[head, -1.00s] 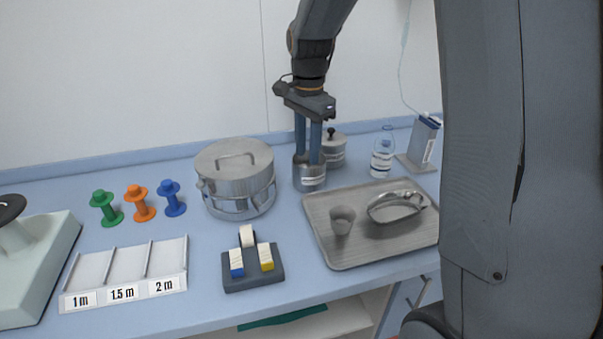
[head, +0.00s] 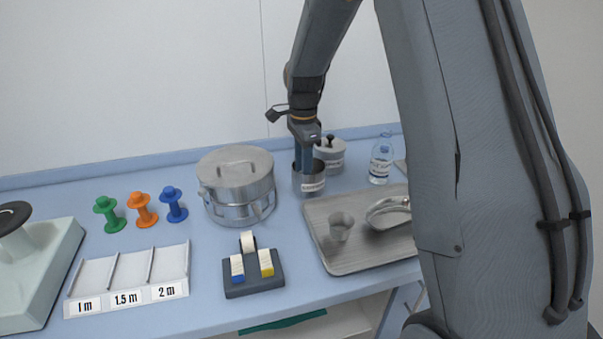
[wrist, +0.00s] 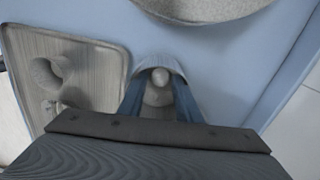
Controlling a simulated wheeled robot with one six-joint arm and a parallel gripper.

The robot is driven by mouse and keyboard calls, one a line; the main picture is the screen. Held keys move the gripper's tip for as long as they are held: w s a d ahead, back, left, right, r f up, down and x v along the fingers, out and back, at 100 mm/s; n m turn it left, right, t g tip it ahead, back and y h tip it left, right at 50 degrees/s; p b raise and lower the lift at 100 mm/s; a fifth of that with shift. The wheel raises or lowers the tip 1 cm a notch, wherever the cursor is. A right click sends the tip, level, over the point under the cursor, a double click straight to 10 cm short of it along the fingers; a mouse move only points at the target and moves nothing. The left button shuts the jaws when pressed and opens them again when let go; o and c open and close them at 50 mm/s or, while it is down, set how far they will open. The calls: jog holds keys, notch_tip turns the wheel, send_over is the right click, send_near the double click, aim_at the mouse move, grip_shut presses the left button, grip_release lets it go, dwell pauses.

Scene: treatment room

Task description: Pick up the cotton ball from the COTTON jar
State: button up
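The small metal jar (head: 309,184) stands open on the blue counter, with a white label too small to read surely. My gripper (head: 303,172) points straight down, its blue fingers reaching into the jar's mouth. In the wrist view, a pale cotton ball (wrist: 160,76) shows inside the jar (wrist: 160,60), with another pale shape just below it. My gripper (wrist: 159,105) has its fingers apart, one on each side, with a visible gap to the ball. The fingertips are partly hidden inside the jar.
A lidded jar (head: 330,153) stands close behind, and a large metal pot (head: 236,189) to the left. A metal tray (head: 345,262) with a cup (head: 341,226) and a kidney dish lies in front. A bottle (head: 381,160) stands to the right.

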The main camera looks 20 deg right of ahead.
jog(key=shift+f, duration=0.15)
jog(key=shift+c, duration=0.4)
grip_shut()
